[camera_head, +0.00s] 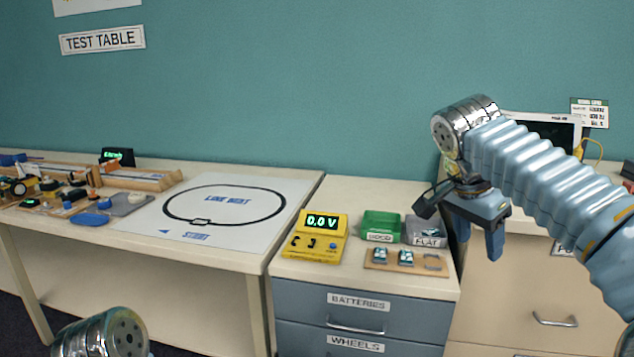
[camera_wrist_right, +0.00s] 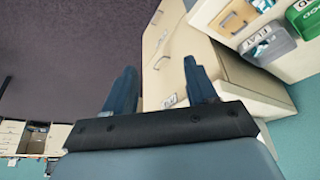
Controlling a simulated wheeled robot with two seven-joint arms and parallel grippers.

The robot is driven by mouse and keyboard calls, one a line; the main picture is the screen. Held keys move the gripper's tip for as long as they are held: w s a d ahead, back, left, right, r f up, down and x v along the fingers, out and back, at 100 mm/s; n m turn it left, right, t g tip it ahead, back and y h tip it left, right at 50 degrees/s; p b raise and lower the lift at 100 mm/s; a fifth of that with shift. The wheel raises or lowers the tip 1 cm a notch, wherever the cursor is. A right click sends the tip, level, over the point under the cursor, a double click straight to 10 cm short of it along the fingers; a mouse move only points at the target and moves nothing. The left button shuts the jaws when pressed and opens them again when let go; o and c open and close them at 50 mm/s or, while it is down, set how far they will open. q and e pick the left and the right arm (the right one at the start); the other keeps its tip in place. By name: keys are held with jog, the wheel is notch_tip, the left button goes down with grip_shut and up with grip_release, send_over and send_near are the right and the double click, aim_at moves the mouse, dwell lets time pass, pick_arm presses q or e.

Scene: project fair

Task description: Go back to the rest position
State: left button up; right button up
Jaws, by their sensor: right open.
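My right gripper (camera_head: 480,240) hangs at the end of the blue ribbed arm, over the right side of the drawer cabinet and near the flat tray. In the right wrist view its two blue fingers (camera_wrist_right: 162,92) are apart with nothing between them. Below and beyond the fingers are cabinet fronts and dark floor. A silver rounded part of mine shows at the lower left of the head view. My left gripper is not in view.
A yellow meter (camera_head: 316,238) reads 0.0 V on the cabinet. A green bin (camera_head: 380,226), a grey FLAT bin (camera_head: 426,232) and a wooden board (camera_head: 408,264) with cells stand beside it. The test table (camera_head: 140,238) at left holds a line mat and several parts.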

jog(key=w+a+f+n+y, duration=0.2)
jog(key=a+f+n, duration=0.15)
jog(key=f, duration=0.75)
jog(key=w+a+f+n+g+y, duration=0.15)
jog(key=a+f, duration=0.25)
jog(key=f, duration=0.7)
jog(key=w+a+f+n+y, duration=0.15)
jog(key=a+f+n, duration=0.25)
jog(key=f, duration=0.6)
jog(key=s+a+f+n+y, duration=0.1)
jog(key=s+a+f+y, duration=0.15)
jog(key=s+f, duration=0.45)
jog(key=s+a+f+n+y, duration=0.1)
jog(key=s+a+f, duration=0.25)
jog(key=f, duration=0.75)
jog(key=s+d+f, duration=0.1)
jog(key=s+f, duration=0.7)
jog(key=s, duration=0.5)
jog(key=shift+s, duration=0.4)
jog(key=shift+d, duration=0.1)
